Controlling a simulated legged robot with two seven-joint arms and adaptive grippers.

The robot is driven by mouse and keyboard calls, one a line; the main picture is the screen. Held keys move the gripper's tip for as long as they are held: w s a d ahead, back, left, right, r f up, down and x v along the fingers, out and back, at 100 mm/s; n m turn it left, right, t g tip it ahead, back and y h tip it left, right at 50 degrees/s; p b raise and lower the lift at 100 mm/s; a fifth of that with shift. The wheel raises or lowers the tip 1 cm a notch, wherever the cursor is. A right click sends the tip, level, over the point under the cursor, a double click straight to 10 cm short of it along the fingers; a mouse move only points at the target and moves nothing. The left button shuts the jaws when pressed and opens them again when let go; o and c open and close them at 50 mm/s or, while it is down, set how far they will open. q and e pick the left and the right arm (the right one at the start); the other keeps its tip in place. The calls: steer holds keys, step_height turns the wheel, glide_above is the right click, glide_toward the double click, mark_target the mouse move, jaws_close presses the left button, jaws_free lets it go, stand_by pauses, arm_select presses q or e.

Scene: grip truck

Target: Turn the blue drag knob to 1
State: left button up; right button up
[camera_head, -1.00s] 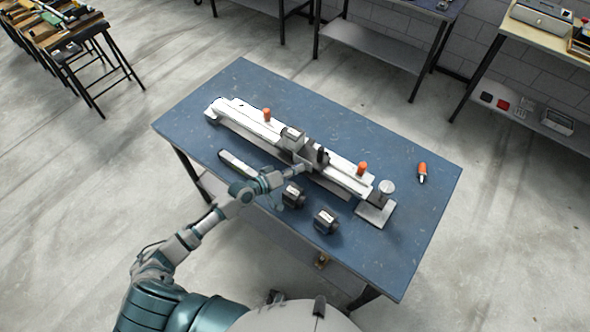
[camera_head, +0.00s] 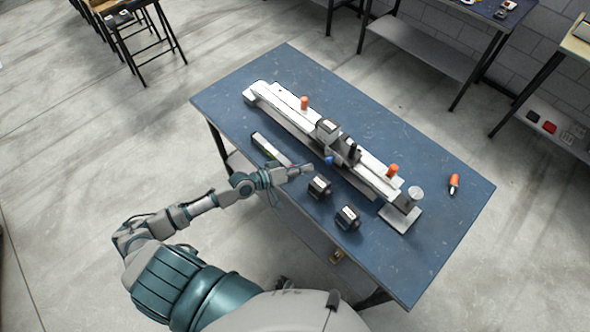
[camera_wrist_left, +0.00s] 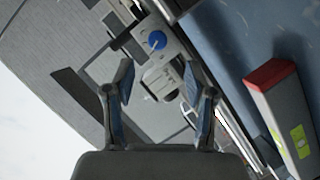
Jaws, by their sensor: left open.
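The blue drag knob (camera_head: 329,160) is on the near side of the dark carriage (camera_head: 338,142), which sits on the long white rail (camera_head: 278,109). In the left wrist view the round blue knob (camera_wrist_left: 157,41) shows beyond the fingertips, with a pale pointer line on its face. No number by it is legible. My left gripper (camera_head: 306,169) is just short of the knob on the near side, open and empty. In the left wrist view its two fingers (camera_wrist_left: 159,72) stand apart below the knob, not touching it. My right gripper is out of view.
Two dark blocks (camera_head: 319,187) (camera_head: 347,217) lie near the table's front edge. A long slim bar (camera_head: 270,149) lies left of my gripper. An orange-tipped item (camera_head: 454,184) lies at right. The blue table (camera_head: 440,235) is bare around it.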

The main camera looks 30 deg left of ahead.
arm_select(q)
steer(key=shift+v, duration=1.6)
